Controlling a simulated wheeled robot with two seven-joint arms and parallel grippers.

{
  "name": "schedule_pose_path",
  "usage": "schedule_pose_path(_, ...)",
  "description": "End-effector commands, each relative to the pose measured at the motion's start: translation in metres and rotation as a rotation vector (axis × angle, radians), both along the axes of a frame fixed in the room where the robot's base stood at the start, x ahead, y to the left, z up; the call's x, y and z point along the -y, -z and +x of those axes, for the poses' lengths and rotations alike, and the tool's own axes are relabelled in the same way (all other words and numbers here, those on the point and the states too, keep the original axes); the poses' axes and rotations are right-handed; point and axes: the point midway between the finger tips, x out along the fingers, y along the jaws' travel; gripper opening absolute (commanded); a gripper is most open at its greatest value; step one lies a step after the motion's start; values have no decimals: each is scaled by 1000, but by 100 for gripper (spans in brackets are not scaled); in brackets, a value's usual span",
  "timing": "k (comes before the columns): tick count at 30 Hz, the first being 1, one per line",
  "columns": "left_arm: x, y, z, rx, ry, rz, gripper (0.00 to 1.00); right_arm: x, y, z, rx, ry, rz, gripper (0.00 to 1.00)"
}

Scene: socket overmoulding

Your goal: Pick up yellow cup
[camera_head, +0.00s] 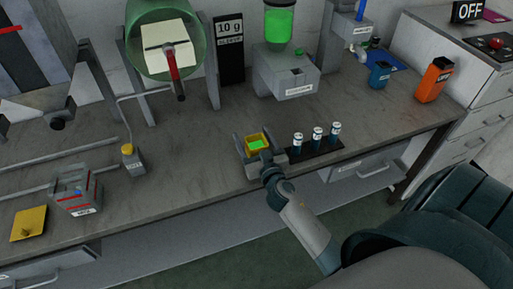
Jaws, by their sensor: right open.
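The yellow cup (248,138), square with bright green contents, stands near the front edge of the bench, left of the small black rack. My right gripper (261,156) is at the cup, with its arm reaching in from the lower right. The gripper is open; its fingers are small and partly merge with the grey shape around the cup, so I cannot tell whether they touch it. The cup's lower part is hidden. My left gripper is not in view.
The black rack (322,152) with several dark vials stands close right of the cup. The grey dispenser (287,72) with a green-filled container is behind. The yellow-capped bottle (132,160) is to the left. The bench (200,150) is clear between bottle and cup.

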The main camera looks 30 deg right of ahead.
Motion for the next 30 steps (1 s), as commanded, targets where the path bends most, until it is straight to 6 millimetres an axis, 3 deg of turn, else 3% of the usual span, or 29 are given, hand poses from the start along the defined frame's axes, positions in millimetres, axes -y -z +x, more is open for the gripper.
schedule_pose_path(15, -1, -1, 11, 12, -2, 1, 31, 0, 1, 1, -1, 0, 0, 70)
schedule_pose_path(21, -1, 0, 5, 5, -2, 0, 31, 0, 1, 1, -1, 0, 0, 25)
schedule_pose_path(30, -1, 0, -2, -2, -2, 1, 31, 0, 0, 1, 0, 0, 0, 25)
